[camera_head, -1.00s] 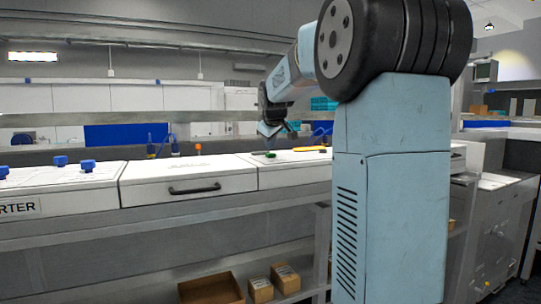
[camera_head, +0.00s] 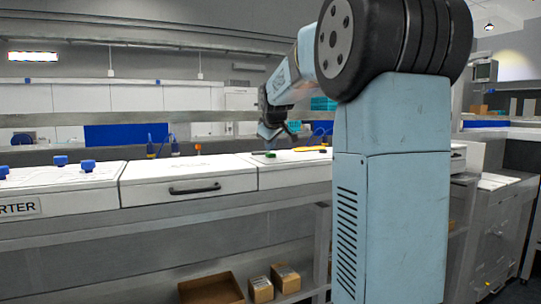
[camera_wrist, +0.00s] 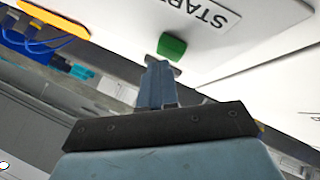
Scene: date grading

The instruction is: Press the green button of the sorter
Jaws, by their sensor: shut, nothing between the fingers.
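The green button (camera_head: 270,155) sits on the white top panel of the sorter (camera_head: 190,183), right of the drawer with the black handle. In the wrist view the green button (camera_wrist: 172,46) is beside a label that reads START (camera_wrist: 200,15). My gripper (camera_head: 272,133) is above the panel, close to the button, pointing down. In the wrist view my gripper (camera_wrist: 158,66) is shut and empty, with its tips just short of the green button in the picture. I cannot tell whether they touch it; a small gap seems to show in the head view.
A yellow-orange piece (camera_wrist: 55,18) lies on the panel near the button, with blue cables by it. Blue knobs (camera_head: 88,165) stand on the sorter's left part. A cardboard box (camera_head: 285,277) and an open tray are on the shelf below. My own arm hides the panel's right part.

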